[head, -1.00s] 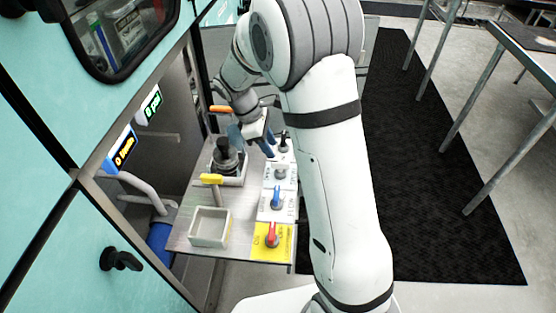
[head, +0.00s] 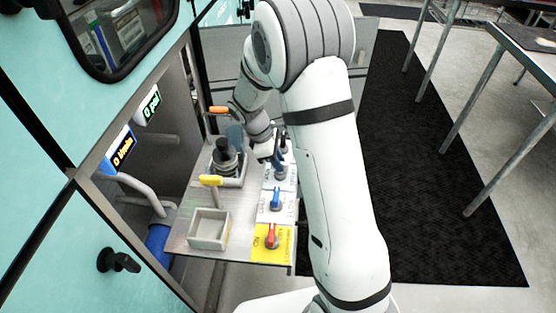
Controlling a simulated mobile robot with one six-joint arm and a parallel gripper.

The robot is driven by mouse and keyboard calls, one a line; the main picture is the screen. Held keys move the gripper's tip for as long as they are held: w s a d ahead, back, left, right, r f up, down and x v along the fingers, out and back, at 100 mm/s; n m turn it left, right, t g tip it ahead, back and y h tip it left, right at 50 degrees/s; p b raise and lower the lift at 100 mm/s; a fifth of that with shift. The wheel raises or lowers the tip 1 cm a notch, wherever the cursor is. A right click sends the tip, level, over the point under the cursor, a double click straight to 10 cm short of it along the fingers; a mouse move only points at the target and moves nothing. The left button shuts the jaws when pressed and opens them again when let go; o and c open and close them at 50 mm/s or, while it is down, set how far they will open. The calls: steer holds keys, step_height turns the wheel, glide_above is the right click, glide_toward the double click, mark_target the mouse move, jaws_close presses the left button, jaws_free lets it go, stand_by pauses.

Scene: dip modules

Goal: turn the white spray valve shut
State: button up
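The white spray valve (head: 281,174) sits on a white plate in the row at the right side of the metal panel, behind the blue-handled valve. It is partly covered by my gripper (head: 277,161), which is just above and behind it. My gripper points down toward the valve, with dark blue finger parts showing. I cannot tell whether the fingers touch the valve or how far apart they are. The valve's handle direction is mostly hidden.
In front stand a blue-handled valve (head: 276,201) and a red-handled valve (head: 271,238) on a yellow plate. Displays read 0.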

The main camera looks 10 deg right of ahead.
jaws_close()
steer(key=shift+m, duration=0.3)
steer(key=m+g+p, duration=0.1)
steer(key=m, duration=0.1)
steer(key=shift+w+r+m+p, duration=0.1)
steer(key=shift+r+m+p, duration=0.05)
steer(key=shift+m+p, duration=0.2)
steer(key=m+y, duration=0.1)
steer(key=m, duration=0.1)
steer(key=m+g+y+p, duration=0.1)
steer(key=m, duration=0.2)
steer(key=shift+w+d+m+g, duration=0.1)
steer(key=shift+d+m+g, duration=0.1)
steer(key=shift+m+g, duration=0.1)
steer(key=m+y+p, duration=0.1)
steer(key=m, duration=0.3)
steer(key=shift+d+m+y, duration=0.1)
steer(key=shift+m+y, duration=0.15)
steer(key=shift+y, duration=0.15)
steer(key=shift+d+m+y, duration=0.1)
steer(key=shift+m+y, duration=0.7)
steer(key=shift+m, duration=1.4)
steer(key=shift+o, duration=2)
jaws_free()
